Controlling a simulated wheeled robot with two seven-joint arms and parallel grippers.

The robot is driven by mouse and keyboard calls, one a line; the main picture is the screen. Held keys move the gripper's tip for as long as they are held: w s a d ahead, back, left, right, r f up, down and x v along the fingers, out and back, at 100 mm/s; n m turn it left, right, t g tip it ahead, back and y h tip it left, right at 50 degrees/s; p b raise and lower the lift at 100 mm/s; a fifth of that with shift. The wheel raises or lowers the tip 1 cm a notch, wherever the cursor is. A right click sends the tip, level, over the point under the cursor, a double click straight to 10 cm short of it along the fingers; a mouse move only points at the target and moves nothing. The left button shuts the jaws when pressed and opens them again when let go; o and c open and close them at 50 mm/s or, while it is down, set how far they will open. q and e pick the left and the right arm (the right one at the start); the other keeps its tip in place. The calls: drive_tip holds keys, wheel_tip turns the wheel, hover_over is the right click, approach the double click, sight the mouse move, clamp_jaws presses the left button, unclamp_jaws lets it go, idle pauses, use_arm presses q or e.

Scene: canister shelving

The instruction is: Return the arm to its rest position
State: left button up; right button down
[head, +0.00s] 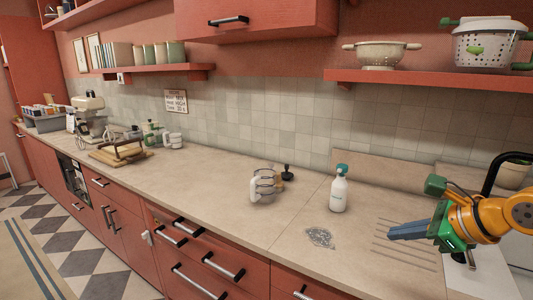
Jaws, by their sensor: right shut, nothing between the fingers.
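My right arm, orange with a green wrist part, comes in from the right edge. My right gripper (391,233) has its blue-grey fingers together and empty, pointing left over the counter near the sink. Several canisters (161,53), pale and green, stand in a row on the small red wall shelf (160,69) at the upper left, far from the gripper. My left gripper is not in view.
A white spray bottle (338,193) with a green top stands left of the gripper. A flat grey item (320,237) lies on the counter (215,180). A glass jug (264,184) stands farther left. A black tap (491,175) is behind my arm. Colanders (380,54) sit on the upper right shelf.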

drive_tip(key=w+a+f+m+y, duration=0.5)
drive_tip(key=a+f+m+y, duration=0.35)
drive_tip(key=a, duration=0.25)
drive_tip(key=s+d+f+m+t+h, duration=0.2)
drive_tip(key=d+f+m+t+h, duration=0.15)
drive_tip(key=f+m, duration=0.85)
drive_tip(key=s+d+f+m+t+h, duration=0.15)
drive_tip(key=f+m+h, duration=0.35)
drive_tip(key=f+m, duration=0.7)
drive_tip(key=s+d+f+m+g+h, duration=0.25)
drive_tip(key=s+f+m+g, duration=0.3)
drive_tip(key=s+f, duration=1.05)
drive_tip(key=s+a+f+m+g, duration=0.2)
drive_tip(key=s+f, duration=0.3)
drive_tip(key=s, duration=0.7)
drive_tip(key=s+a+f+m+g+h, duration=0.1)
drive_tip(key=s+f+m+g, duration=0.3)
drive_tip(key=s, duration=0.8)
drive_tip(key=shift+s+a+f+g, duration=0.2)
drive_tip(key=shift+a+f+g, duration=0.25)
drive_tip(key=shift+f+g, duration=0.1)
